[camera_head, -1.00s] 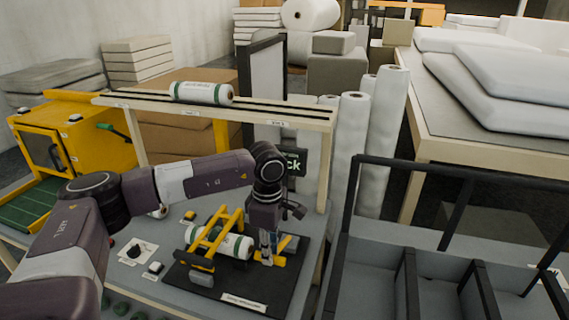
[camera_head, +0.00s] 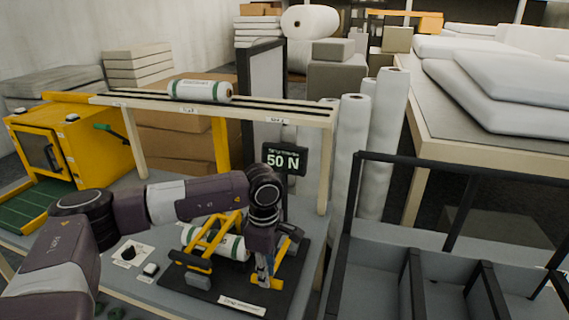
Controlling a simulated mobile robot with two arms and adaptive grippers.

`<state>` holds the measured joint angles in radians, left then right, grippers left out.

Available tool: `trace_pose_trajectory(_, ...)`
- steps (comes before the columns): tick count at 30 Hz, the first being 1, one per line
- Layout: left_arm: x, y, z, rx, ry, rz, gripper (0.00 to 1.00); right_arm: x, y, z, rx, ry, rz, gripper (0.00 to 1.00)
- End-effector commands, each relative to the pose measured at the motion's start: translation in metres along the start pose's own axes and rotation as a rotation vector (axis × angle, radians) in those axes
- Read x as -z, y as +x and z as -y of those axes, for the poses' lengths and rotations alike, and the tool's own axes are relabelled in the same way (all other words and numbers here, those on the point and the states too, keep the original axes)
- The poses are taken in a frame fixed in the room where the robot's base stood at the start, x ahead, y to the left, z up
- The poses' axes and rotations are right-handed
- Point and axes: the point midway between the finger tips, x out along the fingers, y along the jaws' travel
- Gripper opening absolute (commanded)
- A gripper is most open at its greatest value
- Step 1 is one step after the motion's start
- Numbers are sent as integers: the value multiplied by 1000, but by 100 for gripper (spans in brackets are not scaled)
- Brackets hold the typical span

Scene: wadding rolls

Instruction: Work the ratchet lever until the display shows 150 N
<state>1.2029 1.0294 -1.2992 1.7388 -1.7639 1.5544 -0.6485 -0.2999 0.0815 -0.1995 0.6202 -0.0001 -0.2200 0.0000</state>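On the plate, a yellow frame (camera_head: 210,238) sits around a white roll with green bands (camera_head: 232,246). Yellow lever parts (camera_head: 287,242) show at the plate's right side. My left gripper (camera_head: 265,272) points down at these yellow parts, right of the roll. Its fingers overlap the yellow there, so I cannot tell whether they grip the lever or only touch it. My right gripper is out of view.
A wooden rack (camera_head: 325,160) spans behind the plate and carries another white roll (camera_head: 200,90). A yellow machine (camera_head: 95,150) stands at the left. A black-framed divided bin (camera_head: 385,265) is at the right. A small black knob (camera_head: 131,250) lies left of the plate.

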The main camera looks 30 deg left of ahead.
Motion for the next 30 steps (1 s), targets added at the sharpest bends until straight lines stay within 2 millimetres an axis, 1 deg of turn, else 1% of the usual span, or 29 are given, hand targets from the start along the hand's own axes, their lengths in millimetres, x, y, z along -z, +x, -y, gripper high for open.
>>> trace_pose_trajectory(1,1,6,3,4,1,-2,19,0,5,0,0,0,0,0)
trace_pose_trajectory(10,0,0,2,4,1,-1,19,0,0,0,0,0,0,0)
trace_pose_trajectory(30,0,-59,-16,3,1,0,19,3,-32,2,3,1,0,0)
